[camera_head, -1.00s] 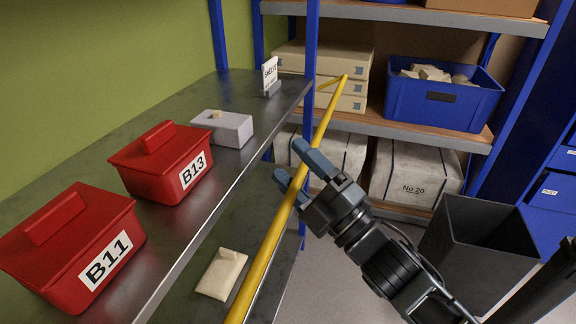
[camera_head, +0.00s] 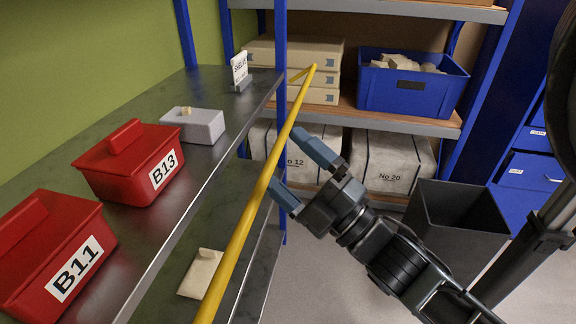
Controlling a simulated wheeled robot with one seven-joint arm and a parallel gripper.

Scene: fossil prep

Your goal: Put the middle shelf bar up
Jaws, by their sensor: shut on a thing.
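The yellow shelf bar (camera_head: 240,228) slants from the bottom edge up to a far end before the back rack, where a short piece branches left. It passes along the front of the left shelf unit; its near end is out of frame. My gripper (camera_head: 292,165), dark with blue-grey fingers, comes from the lower right and is shut on the bar, which lies at its fingertips. The lower fingertip is partly hidden by the bar. The left unit has a grey upper shelf (camera_head: 95,118) and a lower shelf (camera_head: 245,262).
Red boxes B11 (camera_head: 28,240) and B13 (camera_head: 110,180), a grey block (camera_head: 205,128) and a white sign (camera_head: 239,68) stand on the upper shelf. A blue post (camera_head: 281,60) rises close behind the bar. A dark bin (camera_head: 455,225) stands on the floor at right.

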